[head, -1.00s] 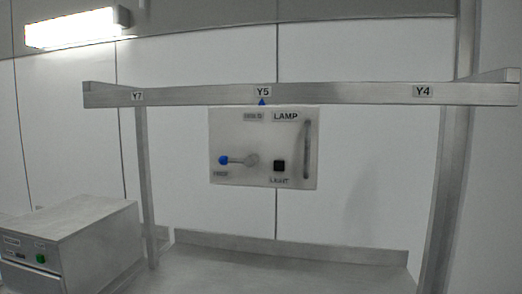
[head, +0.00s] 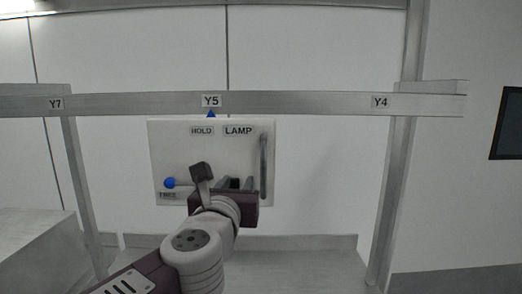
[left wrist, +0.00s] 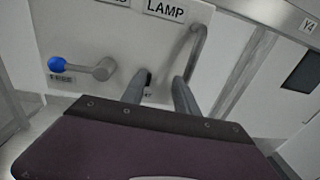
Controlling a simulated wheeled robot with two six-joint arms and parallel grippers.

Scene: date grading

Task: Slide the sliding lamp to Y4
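The sliding lamp (head: 180,150) is a pale panel hanging under a metal rail (head: 300,103). Its blue pointer (head: 211,114) is at the Y5 label (head: 211,101). The Y4 label (head: 381,102) is further right. The blue-knobbed lever (head: 169,183) points left, at the FREE label; it also shows in the left wrist view (left wrist: 57,64). A vertical bar handle (head: 263,165) is on the panel's right side. The handle's lower end is close to the right finger; contact is unclear.
The rail between the panel and the right upright post (head: 388,200) is clear. A metal shelf (head: 310,258) lies below. A Y7 label (head: 56,104) is at the left, and a dark screen (head: 507,125) is on the right wall.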

